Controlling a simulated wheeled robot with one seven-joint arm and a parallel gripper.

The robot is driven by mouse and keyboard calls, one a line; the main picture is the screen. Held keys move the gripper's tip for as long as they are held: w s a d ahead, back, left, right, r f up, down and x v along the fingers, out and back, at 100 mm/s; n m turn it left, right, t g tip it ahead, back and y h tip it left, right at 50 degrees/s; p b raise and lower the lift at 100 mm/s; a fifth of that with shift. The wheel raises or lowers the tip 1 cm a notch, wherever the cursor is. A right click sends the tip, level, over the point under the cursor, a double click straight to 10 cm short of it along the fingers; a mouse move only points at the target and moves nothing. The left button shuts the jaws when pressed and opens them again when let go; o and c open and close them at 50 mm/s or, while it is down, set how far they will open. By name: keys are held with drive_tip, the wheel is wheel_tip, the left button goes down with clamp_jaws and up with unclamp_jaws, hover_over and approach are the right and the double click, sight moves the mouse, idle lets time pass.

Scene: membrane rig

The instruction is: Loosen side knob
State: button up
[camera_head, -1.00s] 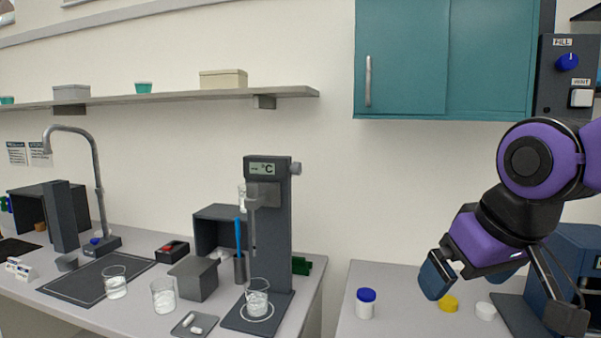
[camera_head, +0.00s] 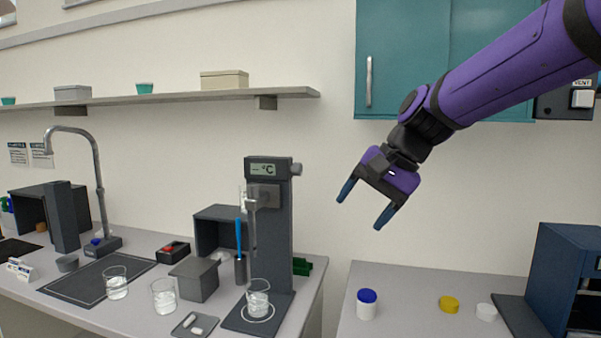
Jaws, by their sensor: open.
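The side knob (camera_head: 296,169) is a small grey knob on the upper right side of the dark stand (camera_head: 268,225), which has a °C display (camera_head: 268,170) at its top. A clamp on the stand holds a thin probe (camera_head: 253,228) over a glass beaker (camera_head: 257,298). My gripper (camera_head: 360,208) is open and empty in the air, to the right of the knob and a little lower in the picture. It is clear of the knob, with its fingers pointing down and left.
Left of the stand are a grey box (camera_head: 194,279), two beakers, a tap (camera_head: 97,190) and a dark mat. A blue-lidded jar (camera_head: 367,304), yellow cap (camera_head: 449,304) and white cap (camera_head: 486,312) lie on the right bench. A shelf (camera_head: 180,97) and teal cabinet (camera_head: 400,60) are above.

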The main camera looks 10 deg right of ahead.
drive_tip(key=w+m+y, duration=0.3)
drive_tip(key=w+m, duration=0.1)
drive_tip(key=w, duration=0.6)
drive_tip(key=m+t+y, duration=0.6)
drive_tip(key=m+y, duration=0.1)
drive_tip(key=m, duration=0.4)
approach(301, 171)
drive_tip(key=x, duration=1)
drive_tip(key=shift+w, duration=0.2)
drive_tip(key=shift+c, duration=0.4)
drive_tip(key=c, duration=0.8)
drive_tip(key=shift+n, duration=0.3)
drive_tip(key=shift+c, duration=0.2)
